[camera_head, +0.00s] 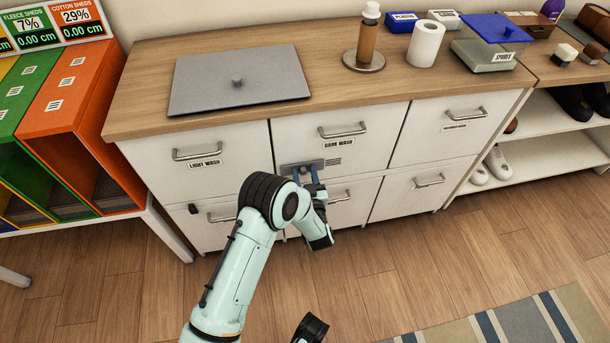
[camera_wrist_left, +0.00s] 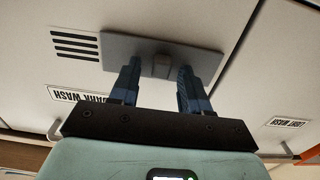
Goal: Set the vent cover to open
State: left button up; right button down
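The vent cover (camera_head: 290,167) is a grey rectangular plate with a small knob, on the front of the drawer marked DARK WASH. In the head view, vent slots (camera_head: 333,161) show uncovered just right of the plate. In the left wrist view, the plate (camera_wrist_left: 205,62) lies beside the dark slots (camera_wrist_left: 75,42), and its knob (camera_wrist_left: 162,66) stands between my fingers. My left gripper (camera_head: 307,172) is open at the plate, one finger on each side of the knob with gaps visible; it also shows in the left wrist view (camera_wrist_left: 158,72). Any slots behind the plate are hidden.
Other drawers surround this one, including the LIGHT WASH drawer (camera_head: 198,160) at left. Orange bins (camera_head: 75,85) stand left. The floor in front is open.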

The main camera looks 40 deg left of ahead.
pick_arm(q)
jog(key=p+v, duration=0.2)
jog(key=v, duration=1.1)
jog(key=shift+d, duration=0.25)
pick_arm(e)
jog(key=shift+s+a+r, duration=0.1)
jog(key=shift+a+r, duration=0.25)
jog(key=shift+r, duration=0.5)
jog(key=shift+s+a+r, duration=0.1)
jog(key=shift+a+r, duration=0.25)
jog(key=shift+r, duration=0.5)
pick_arm(q)
jog(key=shift+s, duration=0.1)
